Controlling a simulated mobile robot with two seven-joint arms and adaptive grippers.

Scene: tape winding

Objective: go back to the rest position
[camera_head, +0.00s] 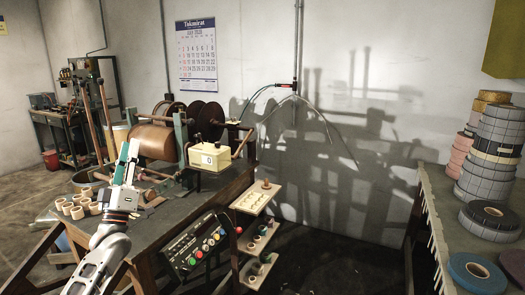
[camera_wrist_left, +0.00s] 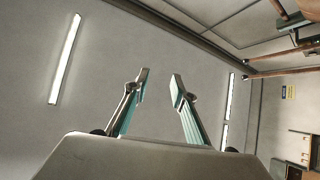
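My left gripper (camera_head: 127,162) is raised at the left of the head view, in front of the winding machine's brown drum (camera_head: 152,141) and above the work table (camera_head: 150,227). In the left wrist view its two teal-sided fingers (camera_wrist_left: 159,88) stand apart with only ceiling and wall behind them. It is open and holds nothing. My right gripper is not in the head view.
Several small tan rolls (camera_head: 78,207) lie on the table at the left. A cream counter box (camera_head: 209,156), a button panel (camera_head: 196,243) and a small shelf rack (camera_head: 251,230) stand to the right. Tape rolls (camera_head: 490,150) are stacked on the right table (camera_head: 445,215).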

